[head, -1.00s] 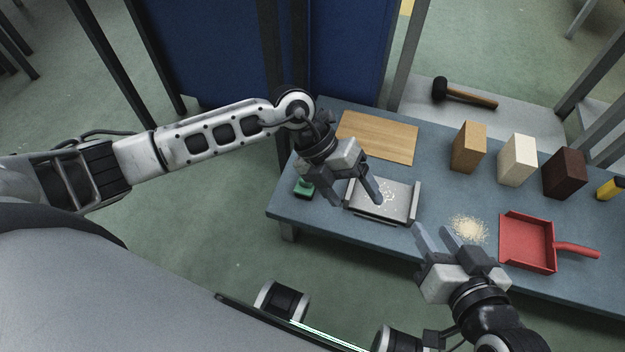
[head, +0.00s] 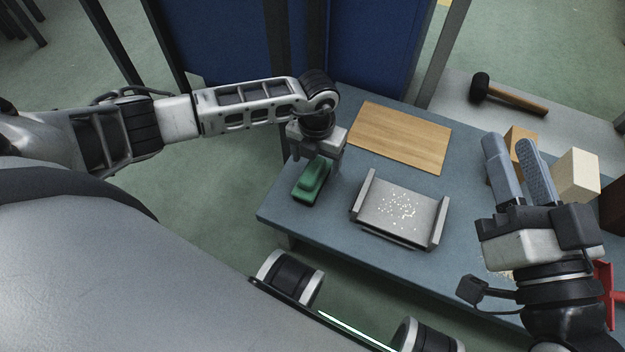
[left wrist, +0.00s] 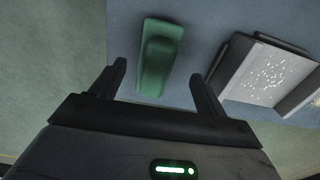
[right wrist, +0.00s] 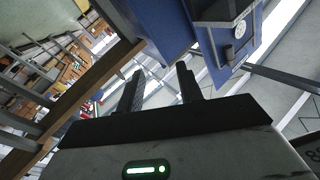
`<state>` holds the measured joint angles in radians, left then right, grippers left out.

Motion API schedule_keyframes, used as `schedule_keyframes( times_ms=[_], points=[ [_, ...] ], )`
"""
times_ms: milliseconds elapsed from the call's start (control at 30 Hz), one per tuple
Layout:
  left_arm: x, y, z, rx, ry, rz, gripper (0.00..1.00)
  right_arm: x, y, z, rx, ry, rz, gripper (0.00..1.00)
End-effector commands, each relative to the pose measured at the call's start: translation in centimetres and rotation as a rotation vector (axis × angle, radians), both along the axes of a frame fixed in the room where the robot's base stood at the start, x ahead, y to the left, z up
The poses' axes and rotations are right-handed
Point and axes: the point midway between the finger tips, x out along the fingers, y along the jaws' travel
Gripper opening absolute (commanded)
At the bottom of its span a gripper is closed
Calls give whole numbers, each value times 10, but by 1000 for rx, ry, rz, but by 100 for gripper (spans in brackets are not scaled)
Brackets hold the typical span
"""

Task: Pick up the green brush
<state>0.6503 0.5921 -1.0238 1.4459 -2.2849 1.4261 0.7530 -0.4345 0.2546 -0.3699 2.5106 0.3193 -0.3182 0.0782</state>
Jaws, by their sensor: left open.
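The green brush (head: 311,182) lies on the blue-grey table near its left edge. It also shows in the left wrist view (left wrist: 160,55), just beyond and between the fingertips. My left gripper (head: 318,150) is above the brush, pointing down, and in the left wrist view (left wrist: 157,82) its fingers are wide apart with nothing between them. In the head view its fingertips are mostly hidden. My right gripper (head: 510,150) is raised over the right part of the table, its fingers apart and empty; it also shows in the right wrist view (right wrist: 160,88).
A metal tray (head: 366,192) with pale crumbs stands right of the brush. A wooden board (head: 400,135) lies behind it. Blocks, including a cream one (head: 577,175), stand at the right. A red dustpan (head: 606,285) is mostly hidden. A mallet (head: 510,95) lies on a surface behind.

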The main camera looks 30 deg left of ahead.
Motion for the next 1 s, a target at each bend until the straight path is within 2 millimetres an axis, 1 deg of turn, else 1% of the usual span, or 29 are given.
schedule_keyframes(
  times_ms=[167,333,433,567,767,800,867,900,933,967,1000],
  points=[
    [-3,1,-14,-1,0,-1,75,4,-2,9,-25,-101,-12,36],
    [-11,5,-40,-1,1,0,75,5,-3,34,-82,-338,-37,36],
    [-10,4,-51,-3,-1,0,75,2,-3,48,-107,-453,-47,36],
    [-10,4,-56,-2,-1,0,75,0,-3,57,-120,-520,-54,36],
    [-10,4,-55,-2,-1,0,75,-1,-3,59,-120,-522,-55,36],
    [-10,4,-55,-2,-1,0,63,0,-3,58,-121,-521,-54,36],
    [-10,4,-55,-2,-1,0,47,0,-3,58,-120,-521,-55,36],
    [-10,4,-55,-2,-1,0,36,0,-3,58,-120,-521,-55,36],
    [-10,4,-55,-2,-1,0,27,0,-3,58,-120,-520,-55,36],
    [-10,4,-55,-2,-1,0,22,0,-3,58,-120,-520,-55,36],
    [-10,4,-55,-2,-1,0,22,0,-3,58,-120,-520,-55,36]
  ],
)
